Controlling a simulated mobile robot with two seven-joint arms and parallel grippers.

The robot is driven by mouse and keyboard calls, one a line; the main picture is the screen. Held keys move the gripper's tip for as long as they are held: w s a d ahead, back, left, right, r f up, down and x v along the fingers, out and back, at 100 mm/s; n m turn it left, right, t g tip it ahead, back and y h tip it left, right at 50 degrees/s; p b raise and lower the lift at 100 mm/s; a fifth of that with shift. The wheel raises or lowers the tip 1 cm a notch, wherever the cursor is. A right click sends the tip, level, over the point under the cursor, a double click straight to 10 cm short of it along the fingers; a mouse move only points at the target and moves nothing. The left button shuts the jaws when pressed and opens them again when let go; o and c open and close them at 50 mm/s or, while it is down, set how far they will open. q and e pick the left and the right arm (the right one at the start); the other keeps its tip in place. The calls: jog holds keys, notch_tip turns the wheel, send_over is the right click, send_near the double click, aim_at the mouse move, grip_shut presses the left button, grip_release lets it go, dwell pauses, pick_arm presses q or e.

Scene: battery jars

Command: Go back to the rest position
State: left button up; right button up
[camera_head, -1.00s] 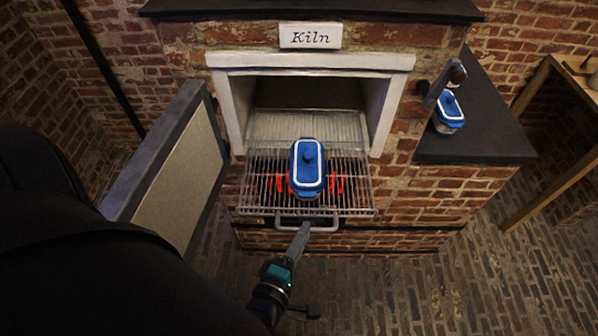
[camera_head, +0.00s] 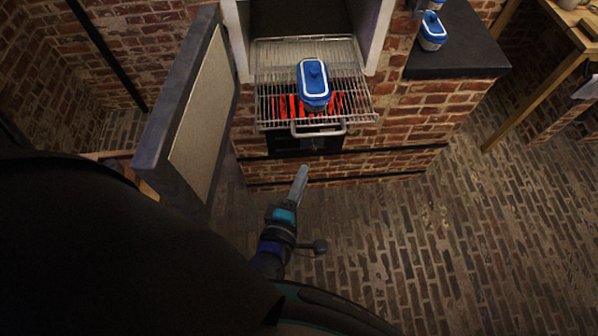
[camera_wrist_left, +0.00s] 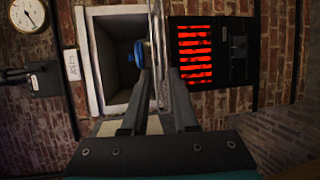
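My left gripper (camera_head: 302,170) is in front of the kiln, below the rack's front handle and apart from it. In the left wrist view its two fingers (camera_wrist_left: 160,78) are spread, with nothing held between them. The rack sticks out of the kiln opening (camera_head: 300,18), over glowing red bars (camera_head: 290,106). My right gripper is not in view.
The kiln door (camera_head: 196,115) stands open at the left, near my left arm. A second blue jar (camera_head: 432,30) stands on the dark side counter (camera_head: 460,50). A wooden table (camera_head: 548,80) is at the far right. The brick floor (camera_head: 420,250) ahead and to the right is clear.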

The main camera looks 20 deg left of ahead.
pick_arm(q)
jog(key=shift+w, duration=0.1)
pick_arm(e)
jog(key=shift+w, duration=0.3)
pick_arm(q)
jog(key=s+d+f+m+g+h+b, duration=0.1)
jog(key=s+f+m+g+b, duration=0.2)
jog(key=f, duration=0.6)
jog(key=s+d+f+m+g+h+b, duration=0.1)
jog(key=s+f+m+b, duration=0.2)
jog(key=f+m, duration=0.35)
jog(key=s+d+f+m+g+h+b, duration=0.1)
jog(key=s+f+m+g+h+b, duration=0.15)
jog(key=f, duration=0.85)
jog(key=s+a+f+m+g+y+b, duration=0.1)
jog(key=s+a+f+m+g+b, duration=0.2)
jog(key=s+f, duration=0.6)
jog(key=s+a+f+m+g+y+b, duration=0.1)
jog(key=s+a+f+m+g+b, duration=0.3)
jog(key=s+f+m, duration=0.4)
jog(key=shift+s+a+f+g, duration=0.35)
jog(key=shift+s+a+g, duration=0.25)
jog(key=shift+s, duration=0.65)
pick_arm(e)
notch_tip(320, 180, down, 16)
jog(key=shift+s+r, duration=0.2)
pick_arm(q)
jog(key=shift+w+d, duration=0.1)
jog(key=shift+d, duration=0.05)
